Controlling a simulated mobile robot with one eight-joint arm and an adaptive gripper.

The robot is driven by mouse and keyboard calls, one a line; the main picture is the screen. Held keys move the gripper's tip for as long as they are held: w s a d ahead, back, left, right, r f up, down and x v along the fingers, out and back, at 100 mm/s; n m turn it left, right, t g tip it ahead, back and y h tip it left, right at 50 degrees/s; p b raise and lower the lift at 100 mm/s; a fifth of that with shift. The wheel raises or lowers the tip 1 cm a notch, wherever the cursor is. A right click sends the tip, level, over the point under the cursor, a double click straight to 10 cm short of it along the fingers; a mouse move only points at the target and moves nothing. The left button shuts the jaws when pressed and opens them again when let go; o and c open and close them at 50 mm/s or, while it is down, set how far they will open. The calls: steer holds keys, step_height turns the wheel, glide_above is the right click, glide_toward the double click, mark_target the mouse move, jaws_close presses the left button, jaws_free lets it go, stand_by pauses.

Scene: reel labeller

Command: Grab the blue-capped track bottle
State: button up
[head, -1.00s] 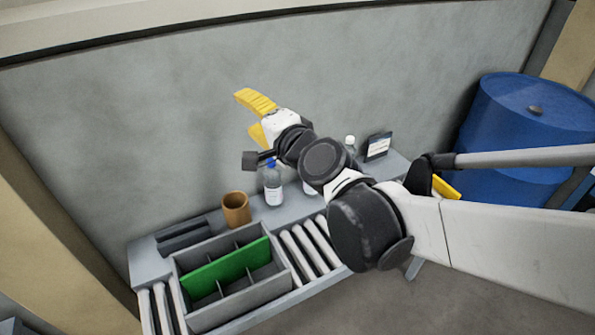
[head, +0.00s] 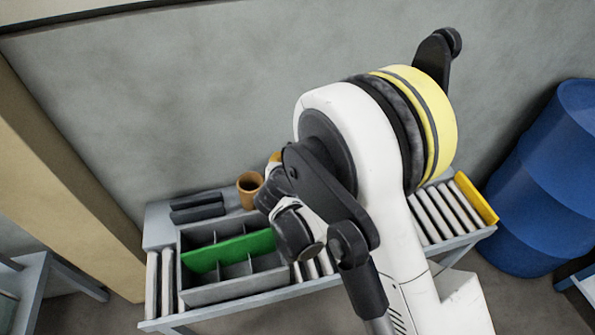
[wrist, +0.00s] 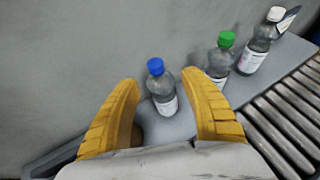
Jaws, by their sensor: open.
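The blue-capped bottle (wrist: 163,90) is clear with a white label and stands upright on the grey ledge in the wrist view. My gripper (wrist: 162,97) is open, its two yellow fingers spread on either side of the bottle in the picture. I cannot tell whether the bottle is between the fingers or still beyond their tips. Nothing is seen held. In the head view my own arm hides the bottle and most of the gripper; only a bit of yellow (head: 275,157) shows by the brown cup.
A green-capped bottle (wrist: 222,62) stands close to the right finger, with a white-capped bottle (wrist: 258,50) beyond it. Rollers (wrist: 285,115) run along the right. The head view shows a brown cup (head: 249,188), a grey divided crate (head: 215,292) with a green divider, and a blue drum (head: 550,190).

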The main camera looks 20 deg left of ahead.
steer(key=b+x, duration=0.1)
steer(key=x, duration=0.1)
steer(key=b+x, duration=0.1)
steer(key=x, duration=0.2)
steer(key=b+x, duration=0.1)
steer(key=x, duration=0.1)
steer(key=shift+w+a+f, duration=0.15)
steer(key=shift+w+a, duration=0.15)
steer(key=shift+a, duration=0.1)
steer(key=shift+w+f, duration=0.1)
steer(key=shift+w, duration=0.25)
jaws_close()
